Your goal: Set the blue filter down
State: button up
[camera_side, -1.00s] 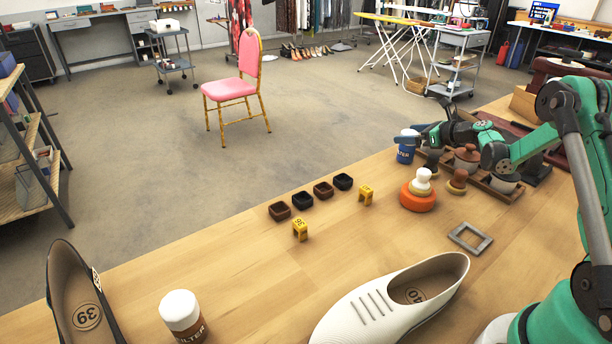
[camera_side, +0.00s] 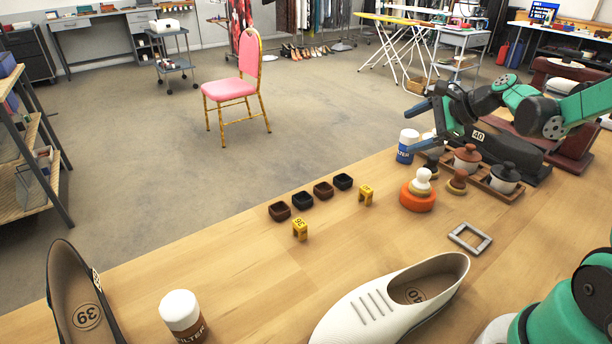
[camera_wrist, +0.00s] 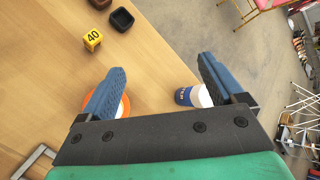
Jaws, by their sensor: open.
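The blue filter (camera_side: 404,153) is a small jar with a white lid and a blue label. It stands upright on the table near the far edge. In the wrist view the blue filter (camera_wrist: 184,96) shows close to the right-hand finger, which hides part of its lid. My gripper (camera_side: 413,126) is open, with its two blue fingers spread and empty. One finger is up behind the jar; the other reaches close to its right side. Whether it touches cannot be told. In the wrist view my gripper (camera_wrist: 161,66) has clear space between its fingertips.
An orange disc (camera_side: 416,199) with a white knob, a small brown-topped knob (camera_side: 458,181) and a tray (camera_side: 482,183) of lidded pots stand nearby. Small dark boxes (camera_side: 323,189) and yellow number tags (camera_side: 366,195) lie left. A grey frame (camera_side: 470,237) lies nearer. The table's middle is mostly clear.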

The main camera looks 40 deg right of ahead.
jog(key=s+a+n+g+h, duration=0.1)
jog(key=s+a+n, duration=0.3)
jog(key=a+n, duration=0.4)
jog(key=s+a+n+g+h, duration=0.1)
jog(key=s+a+n, duration=0.4)
jog(key=a+n, duration=0.4)
jog(key=r+n, duration=0.1)
jog(key=n, duration=0.5)
jog(key=shift+a+n+h, duration=0.15)
jog(key=shift+n+h, duration=0.15)
jog(key=shift+h, duration=0.1)
